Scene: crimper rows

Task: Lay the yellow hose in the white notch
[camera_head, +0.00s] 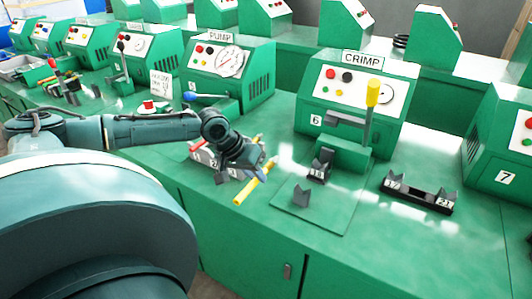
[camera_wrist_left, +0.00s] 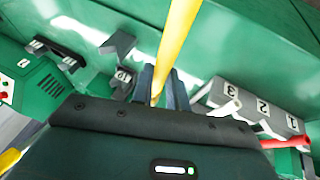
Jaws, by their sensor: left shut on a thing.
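My left gripper (camera_head: 258,163) is shut on the yellow hose (camera_head: 243,194), just left of the crimp machine's base plate. In the left wrist view the hose (camera_wrist_left: 178,40) runs between the two fingers (camera_wrist_left: 162,88) and out past them. A grey V-notch block (camera_head: 302,196) and a dark notch block with a white label (camera_head: 320,167) stand to the right of the gripper. Further right is a dark holder with two V notches and white labels (camera_head: 420,194). I cannot tell which is the white notch. My right gripper is not in view.
The crimp machine (camera_head: 358,100) has a yellow-topped lever (camera_head: 372,95). The bench front right of the plate is clear.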

